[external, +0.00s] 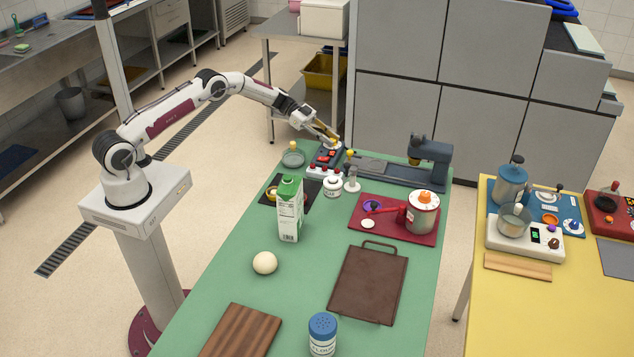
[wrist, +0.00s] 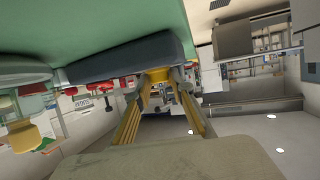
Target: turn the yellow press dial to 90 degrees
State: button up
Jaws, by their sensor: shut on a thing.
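The yellow press dial (wrist: 158,76) sits on the edge of a dark blue-grey body in the wrist view, between my fingertips. My gripper (wrist: 160,88) is shut on it, one yellow-padded finger on each side. In the external view my gripper (external: 333,141) reaches down to the far end of the green table, and a small yellow knob (external: 350,153) shows just beside the fingertips. The blue-grey press (external: 432,150) stands to the right, its long base running left toward my gripper. The dial's angle and any marks on it cannot be read.
A dark panel with red buttons (external: 325,157) lies close under my gripper. A glass dish (external: 293,158), white jars (external: 332,187) and a milk carton (external: 290,210) stand nearby. A red tray (external: 375,228) holds a pot (external: 422,213). Grey cabinets (external: 430,95) rise behind the press.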

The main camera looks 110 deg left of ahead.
jog(key=shift+w+a+r+m+h, duration=0.15)
jog(key=shift+a+m+h, duration=0.2)
jog(key=shift+m+h, duration=0.35)
grip_shut()
jog(key=shift+s+f+g, duration=0.2)
jog(key=shift+s+g, duration=0.1)
jog(key=shift+g, duration=0.1)
jog(key=o, duration=1.1)
grip_release()
jog(key=shift+d, duration=0.1)
jog(key=shift+h, duration=0.3)
jog(key=v, duration=1.2)
